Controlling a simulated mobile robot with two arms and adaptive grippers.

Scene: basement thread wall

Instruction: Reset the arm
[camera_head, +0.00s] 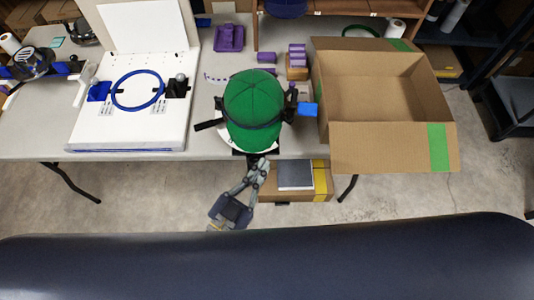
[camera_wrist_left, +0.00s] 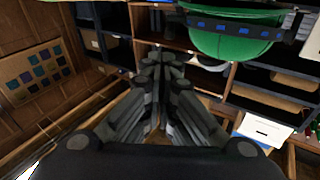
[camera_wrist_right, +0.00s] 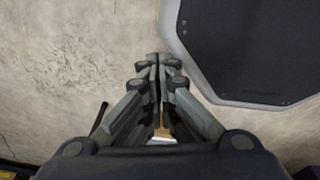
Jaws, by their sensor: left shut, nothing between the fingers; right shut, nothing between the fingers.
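My left gripper (camera_head: 258,166) shows in the head view just in front of the table's front edge, below a green cap (camera_head: 252,103). Its fingers point toward the table. In the left wrist view my left gripper (camera_wrist_left: 160,62) is shut and empty. The cap (camera_wrist_left: 232,44) shows at upper right there, apart from the fingers. My right gripper (camera_wrist_right: 158,62) shows in the right wrist view. It is shut and empty, over a bare pale floor. I do not make it out in the head view.
The grey table (camera_head: 48,125) holds a white board with a blue hoop (camera_head: 138,72) at left. An open cardboard box (camera_head: 325,100) stands at right. Small purple blocks (camera_head: 297,55) stand behind the cap. A dark panel (camera_wrist_right: 250,45) lies right of my right gripper in its wrist view.

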